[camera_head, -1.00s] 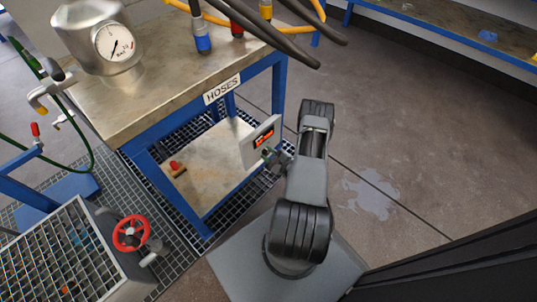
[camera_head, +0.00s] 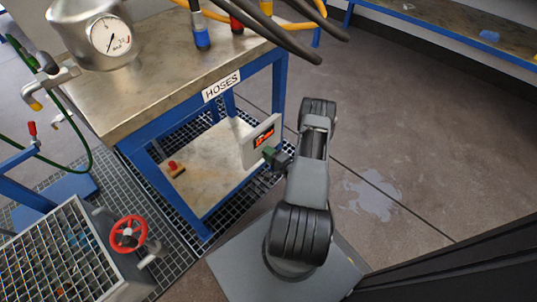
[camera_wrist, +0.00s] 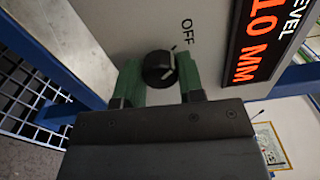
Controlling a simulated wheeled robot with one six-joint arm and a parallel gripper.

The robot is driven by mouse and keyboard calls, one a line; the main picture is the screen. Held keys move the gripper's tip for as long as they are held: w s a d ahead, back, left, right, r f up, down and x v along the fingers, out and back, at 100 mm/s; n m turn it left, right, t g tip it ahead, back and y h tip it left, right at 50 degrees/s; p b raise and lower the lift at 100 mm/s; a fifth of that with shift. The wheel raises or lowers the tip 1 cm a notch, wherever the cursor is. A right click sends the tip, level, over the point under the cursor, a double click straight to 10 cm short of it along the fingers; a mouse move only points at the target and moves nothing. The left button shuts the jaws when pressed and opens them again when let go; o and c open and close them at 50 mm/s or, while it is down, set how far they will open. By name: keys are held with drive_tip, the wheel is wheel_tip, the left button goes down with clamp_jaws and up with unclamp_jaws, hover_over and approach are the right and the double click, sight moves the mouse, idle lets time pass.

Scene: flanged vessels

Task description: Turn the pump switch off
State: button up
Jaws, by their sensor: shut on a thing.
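The pump switch is a round black knob (camera_wrist: 158,72) with white marks, on a light grey panel (camera_head: 248,150) at the side of the bench. The word OFF (camera_wrist: 187,32) is printed above and right of the knob in the wrist view. One white mark points up and to the right, toward that word. My gripper (camera_wrist: 160,78) has its green fingers on both sides of the knob and is shut on it. In the head view my gripper (camera_head: 268,153) is at the panel face and hides the knob.
A lit red display (camera_wrist: 262,45) reading 10 MM sits beside the knob. The blue-framed bench (camera_head: 160,85) carries a HOSES label, a gauge vessel (camera_head: 92,35) and hoses (camera_head: 290,40). A red handwheel (camera_head: 129,234) stands lower left. Open floor (camera_head: 420,150) lies to the right.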

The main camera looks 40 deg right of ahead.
drive_tip(key=shift+n, duration=0.5)
drive_tip(key=o, duration=0.9)
drive_tip(key=shift+s, duration=0.1)
drive_tip(key=s+p, duration=0.1)
drive_tip(key=s, duration=0.3)
drive_tip(key=s+d+p, duration=0.1)
drive_tip(key=s, duration=0.4)
drive_tip(key=s+d+p, duration=0.1)
drive_tip(key=s, duration=0.3)
drive_tip(key=shift+s+d, duration=0.2)
